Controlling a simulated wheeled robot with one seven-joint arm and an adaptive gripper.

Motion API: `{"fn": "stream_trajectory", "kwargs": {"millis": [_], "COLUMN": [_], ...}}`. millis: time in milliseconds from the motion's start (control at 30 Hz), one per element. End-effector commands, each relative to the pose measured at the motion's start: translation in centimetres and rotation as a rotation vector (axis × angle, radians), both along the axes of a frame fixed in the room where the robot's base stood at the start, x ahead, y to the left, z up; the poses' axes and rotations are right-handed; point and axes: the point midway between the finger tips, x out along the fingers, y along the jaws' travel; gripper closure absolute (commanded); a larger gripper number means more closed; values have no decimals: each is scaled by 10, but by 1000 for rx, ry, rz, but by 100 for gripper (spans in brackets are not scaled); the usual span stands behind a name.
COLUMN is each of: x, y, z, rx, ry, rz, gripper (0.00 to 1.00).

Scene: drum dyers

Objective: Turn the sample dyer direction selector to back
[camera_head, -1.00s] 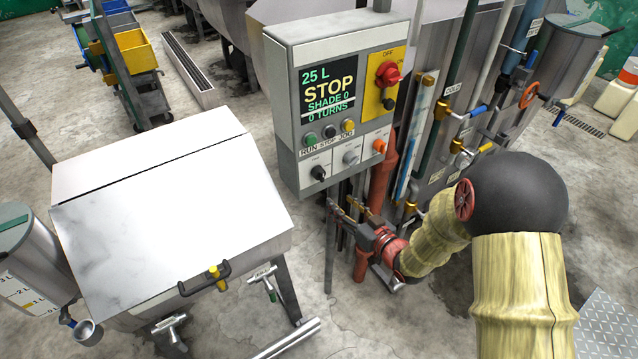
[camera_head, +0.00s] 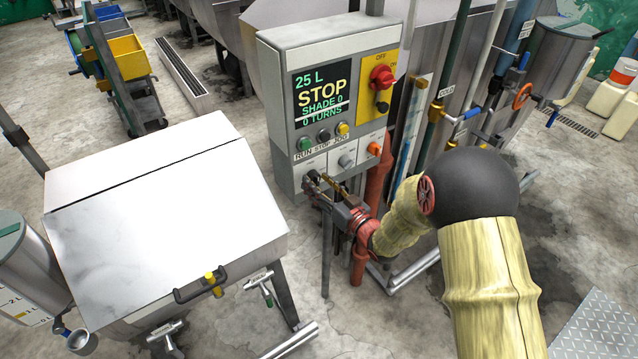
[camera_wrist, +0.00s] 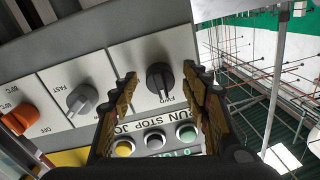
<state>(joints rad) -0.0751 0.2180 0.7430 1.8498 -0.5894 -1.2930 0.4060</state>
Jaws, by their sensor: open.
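The direction selector, a black knob (camera_wrist: 160,78), is on a pale plate low on the control panel (camera_head: 268,110). Beside its pointer is a small label, partly readable as FWD. The wrist view shows the panel upside down. My gripper (camera_wrist: 159,84) is open, with one finger on each side of the black knob; whether either finger touches it is unclear. In the head view my gripper (camera_head: 326,184) is at the panel's lower left corner and covers the black knob.
A grey knob (camera_wrist: 82,99) and an orange knob (camera_wrist: 19,118) are beside the selector. RUN, STOP and JOG buttons (camera_head: 324,136) lie above it on the panel. A red switch (camera_head: 382,77) is higher up. The steel sample dyer (camera_head: 150,230) stands left.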

Motion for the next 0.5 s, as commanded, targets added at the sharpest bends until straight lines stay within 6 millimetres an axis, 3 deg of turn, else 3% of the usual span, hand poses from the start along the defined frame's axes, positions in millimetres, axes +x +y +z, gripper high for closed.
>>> {"fn": "stream_trajectory", "kwargs": {"millis": [200,500], "x": [0,0], "y": [0,0], "z": [0,0], "rx": [0,-1], "ry": [0,0], "rz": [0,-1], "gripper": [54,71]}}
